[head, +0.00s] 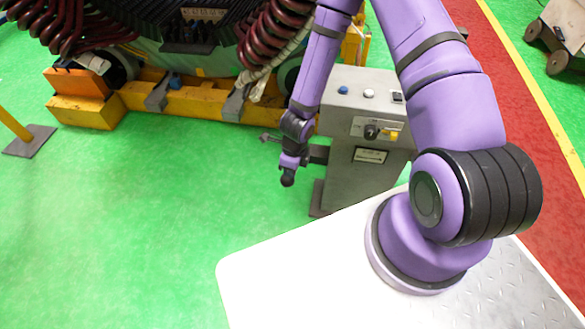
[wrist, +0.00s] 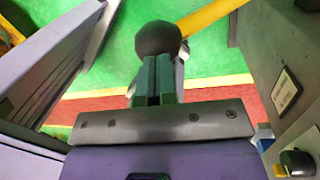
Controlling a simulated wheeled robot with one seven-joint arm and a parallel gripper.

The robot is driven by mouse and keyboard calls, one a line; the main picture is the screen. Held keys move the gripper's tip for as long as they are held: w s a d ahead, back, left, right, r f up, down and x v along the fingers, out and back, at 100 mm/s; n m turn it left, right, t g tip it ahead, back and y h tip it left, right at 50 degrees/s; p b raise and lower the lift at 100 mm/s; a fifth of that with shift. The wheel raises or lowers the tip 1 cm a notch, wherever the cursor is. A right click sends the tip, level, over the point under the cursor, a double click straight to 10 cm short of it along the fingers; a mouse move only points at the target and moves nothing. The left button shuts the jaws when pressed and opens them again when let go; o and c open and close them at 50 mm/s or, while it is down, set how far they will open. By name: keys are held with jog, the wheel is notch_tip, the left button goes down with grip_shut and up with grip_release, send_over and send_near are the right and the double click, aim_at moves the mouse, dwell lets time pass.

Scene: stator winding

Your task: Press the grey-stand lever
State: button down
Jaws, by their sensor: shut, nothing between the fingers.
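The grey stand (head: 362,130) is right of my gripper in the head view; its side (wrist: 290,50) fills the right of the wrist view. A dark round knob (wrist: 158,38), which looks like the lever's end, is just past my fingertips in the wrist view. It seems to be the dark ball (head: 287,179) at the end of my arm in the head view. A dark bracket (head: 318,153) sticks out from the stand's left side. My gripper (wrist: 157,62) is shut with its teal fingers together and empty. I cannot tell whether the fingertips touch the knob. The lever's shaft is mostly hidden.
The stand's top has a blue button (head: 343,89) and a white button (head: 369,93); its front has a dark rotary knob (head: 371,132). The large coil machine on a yellow base (head: 205,101) is behind to the left. Open green floor (head: 150,200) lies to the left.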

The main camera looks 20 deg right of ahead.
jog(key=shift+s+a+f+g, duration=0.15)
jog(key=shift+s+f, duration=0.15)
jog(key=shift+s, duration=0.15)
jog(key=shift+s+a+f+g, duration=0.15)
jog(key=shift+s+f, duration=0.1)
jog(key=shift+s, duration=0.2)
jog(key=shift+w+r, duration=0.2)
jog(key=shift+r, duration=0.6)
notch_tip(320, 180, up, 10)
jog(key=w+d, duration=0.2)
jog(key=shift+w+r, duration=0.1)
jog(key=shift+r, duration=0.1)
notch_tip(320, 180, up, 26)
jog(key=n+t+y, duration=0.2)
jog(key=n+t, duration=0.2)
jog(key=n, duration=0.9)
jog(key=s+d+r+n+h, duration=0.1)
jog(key=s+d+r+n, duration=0.1)
jog(key=s+r+n, duration=0.2)
jog(key=s+d+r+n+t+h, duration=0.1)
jog(key=s+d+r+n, duration=0.2)
jog(key=s+r+n, duration=0.2)
jog(key=s+d+r+n+t+h, duration=0.1)
jog(key=s+d+r+n, duration=0.2)
jog(key=s+r, duration=0.5)
jog(key=shift+s+r+n+h, duration=0.25)
jog(key=shift+r+n+h, duration=0.05)
jog(key=shift+r+n, duration=0.35)
